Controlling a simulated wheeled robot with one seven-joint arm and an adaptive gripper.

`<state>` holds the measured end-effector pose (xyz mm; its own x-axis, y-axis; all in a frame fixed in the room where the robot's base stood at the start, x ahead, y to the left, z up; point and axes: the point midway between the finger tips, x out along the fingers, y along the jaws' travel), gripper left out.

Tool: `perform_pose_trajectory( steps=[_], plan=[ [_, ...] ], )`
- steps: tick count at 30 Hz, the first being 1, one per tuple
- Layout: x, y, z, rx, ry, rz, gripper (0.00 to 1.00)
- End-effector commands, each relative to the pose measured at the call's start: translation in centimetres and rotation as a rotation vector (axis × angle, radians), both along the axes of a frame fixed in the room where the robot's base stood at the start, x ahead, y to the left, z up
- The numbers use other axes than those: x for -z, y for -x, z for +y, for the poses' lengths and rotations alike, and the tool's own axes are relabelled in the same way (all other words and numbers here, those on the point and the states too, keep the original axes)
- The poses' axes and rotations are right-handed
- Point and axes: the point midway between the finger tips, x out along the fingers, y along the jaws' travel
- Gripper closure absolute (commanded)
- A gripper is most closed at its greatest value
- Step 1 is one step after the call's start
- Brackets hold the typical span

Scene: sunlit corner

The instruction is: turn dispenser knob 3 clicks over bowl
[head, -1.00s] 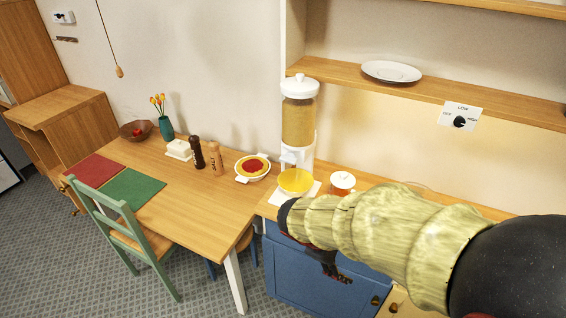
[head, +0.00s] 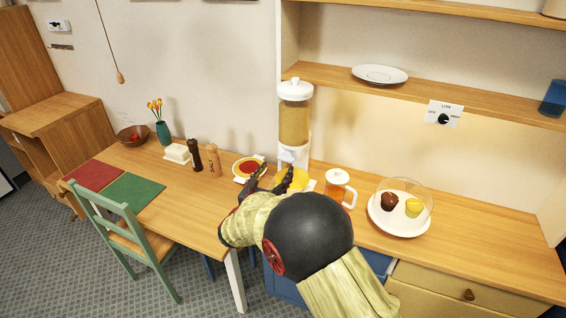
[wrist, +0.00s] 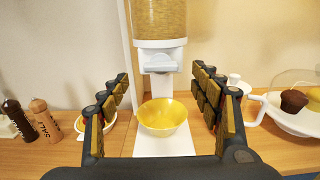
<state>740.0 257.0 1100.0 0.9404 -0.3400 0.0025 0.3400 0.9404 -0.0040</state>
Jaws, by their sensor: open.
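The dispenser (head: 294,114) stands against the wall, a clear cylinder of grain with a white lid and a white stand. Its white knob (wrist: 156,64) sits below the cylinder in the wrist view. The yellow bowl (wrist: 163,117) stands upright on the white base under the spout; in the head view the bowl (head: 290,178) is partly hidden by my gripper. My gripper (wrist: 164,87) is open and empty, its two padded fingers left and right of the knob and bowl, apart from both. In the head view my gripper (head: 268,178) is in front of the dispenser.
A teapot (head: 340,188) stands right of the dispenser, and a domed plate (head: 399,220) with muffins further right. A red-filled dish (head: 250,168), a pepper mill (head: 196,155) and a salt mill (head: 214,160) stand to the left. A shelf (head: 440,99) runs above on the right.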

Motion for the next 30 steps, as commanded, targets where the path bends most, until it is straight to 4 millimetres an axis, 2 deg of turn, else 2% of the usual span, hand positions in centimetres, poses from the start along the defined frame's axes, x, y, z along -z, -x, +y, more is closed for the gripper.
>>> perform_pose_trajectory(
  steps=[6,13,24,30],
  plan=[
    [0.2,-3.2,-1.3,0.003,-0.003,0.0,0.36],
    [0.1,-5.7,-2.2,0.002,-0.004,0.001,0.36],
    [0.0,-6.2,-2.3,0.001,-0.004,0.001,0.36],
    [0.0,-6.2,-2.3,0.001,-0.004,0.001,0.48]
  ],
)
